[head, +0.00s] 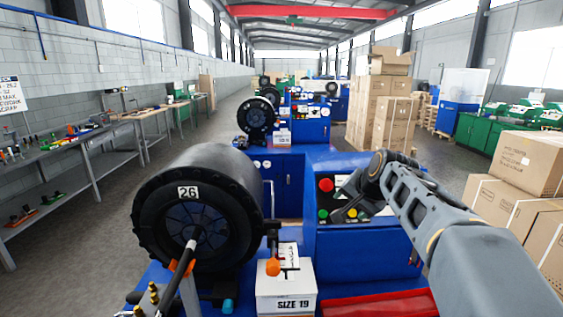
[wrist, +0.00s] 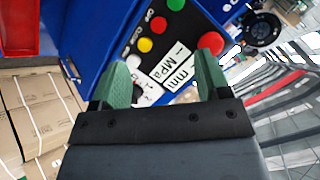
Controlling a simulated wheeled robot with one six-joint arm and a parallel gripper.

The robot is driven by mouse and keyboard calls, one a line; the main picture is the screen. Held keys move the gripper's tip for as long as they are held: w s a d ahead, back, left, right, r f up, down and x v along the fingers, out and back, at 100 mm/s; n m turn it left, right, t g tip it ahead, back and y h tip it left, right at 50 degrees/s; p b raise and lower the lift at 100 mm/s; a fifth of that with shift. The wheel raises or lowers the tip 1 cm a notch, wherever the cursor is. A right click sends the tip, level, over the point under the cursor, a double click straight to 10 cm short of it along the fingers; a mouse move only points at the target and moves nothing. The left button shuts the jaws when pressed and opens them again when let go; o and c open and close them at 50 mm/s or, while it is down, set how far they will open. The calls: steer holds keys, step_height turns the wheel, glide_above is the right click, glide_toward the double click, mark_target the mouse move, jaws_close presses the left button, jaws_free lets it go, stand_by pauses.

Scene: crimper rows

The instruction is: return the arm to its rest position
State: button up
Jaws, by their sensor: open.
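My arm (head: 430,215) reaches in from the right in the head view, bent over the blue crimper's control panel. My gripper (wrist: 163,82) shows in the wrist view with its two green fingers apart and nothing between them. Behind the fingers is the control panel (wrist: 158,60) with a large red button (wrist: 210,43), a green button (wrist: 175,4), a yellow button (wrist: 158,24), labels and a dark knob. In the head view the panel's red button (head: 326,185) is clear of the arm. I cannot tell whether a fingertip touches the panel.
The black crimper head (head: 188,190) marked 26 stands at left. A white box (head: 285,292) labelled SIZE 19 and a red tray (head: 378,305) are in front. Cardboard boxes (head: 515,195) stand close on the right. A workbench (head: 75,150) runs along the left wall.

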steer(key=s+a+f+n+g+h, duration=0.1)
steer(key=s+f+n, duration=0.3)
steer(key=s+f, duration=0.3)
steer(key=s+a+f+n+g, duration=0.2)
steer(key=s+f+n, duration=0.2)
steer(key=s+f, duration=0.4)
steer(key=s, duration=0.7)
steer(key=shift+s+a+f+g+h, duration=0.2)
steer(key=shift+s+a+g+h, duration=0.1)
steer(key=shift+h, duration=0.1)
